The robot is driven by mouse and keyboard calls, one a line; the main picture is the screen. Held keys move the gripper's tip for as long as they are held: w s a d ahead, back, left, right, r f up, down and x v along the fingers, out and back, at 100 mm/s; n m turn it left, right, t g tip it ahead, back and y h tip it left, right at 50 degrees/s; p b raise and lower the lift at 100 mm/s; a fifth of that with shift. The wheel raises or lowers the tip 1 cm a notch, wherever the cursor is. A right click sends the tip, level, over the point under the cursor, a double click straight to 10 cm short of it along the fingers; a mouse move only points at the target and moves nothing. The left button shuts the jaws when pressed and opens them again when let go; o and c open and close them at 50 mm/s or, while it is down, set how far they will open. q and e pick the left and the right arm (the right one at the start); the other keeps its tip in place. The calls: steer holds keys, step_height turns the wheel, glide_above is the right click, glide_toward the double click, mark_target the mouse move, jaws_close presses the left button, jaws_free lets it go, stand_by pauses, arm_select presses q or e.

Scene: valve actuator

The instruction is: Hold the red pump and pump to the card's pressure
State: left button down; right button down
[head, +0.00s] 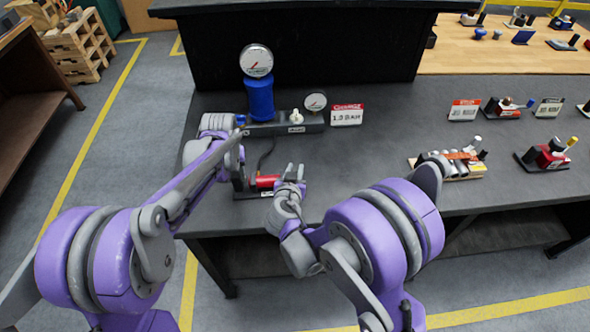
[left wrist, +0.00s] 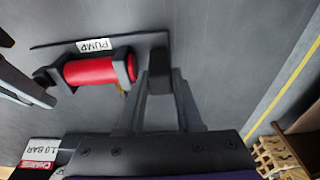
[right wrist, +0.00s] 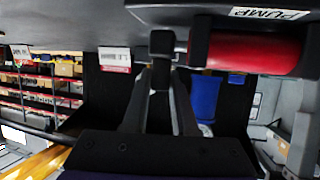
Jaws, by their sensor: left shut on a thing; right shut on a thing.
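The red pump (head: 267,181) lies on the dark bench, its PUMP label beside it on a black base. It also shows in the left wrist view (left wrist: 90,71) and right wrist view (right wrist: 252,53). My left gripper (left wrist: 160,95) is shut on a black block at one end of the pump base. My right gripper (right wrist: 160,75) is shut on a black end piece, apparently the pump handle, off the other end. The card (head: 347,115) reads about 1.0 or 1.3 BAR; the digit is unclear. The large gauge (head: 256,61) tops a blue cylinder (head: 260,98); its needle reading is unclear.
A smaller gauge (head: 315,102) and a white knob (head: 296,117) stand on the grey base behind the pump. A dark hose runs from the pump toward it. Other fixtures (head: 451,163) and cards lie right; the middle of the bench is clear.

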steer(key=shift+s+f, duration=0.1)
stand_by(0.7)
steer(key=shift+d, duration=2.75)
steer(key=c, duration=0.7)
jaws_free()
steer(key=shift+d, duration=0.1)
steer(key=shift+s+a, duration=0.2)
steer(key=v, duration=1.1)
steer(key=shift+s+r, duration=0.2)
steer(key=shift+r, duration=0.05)
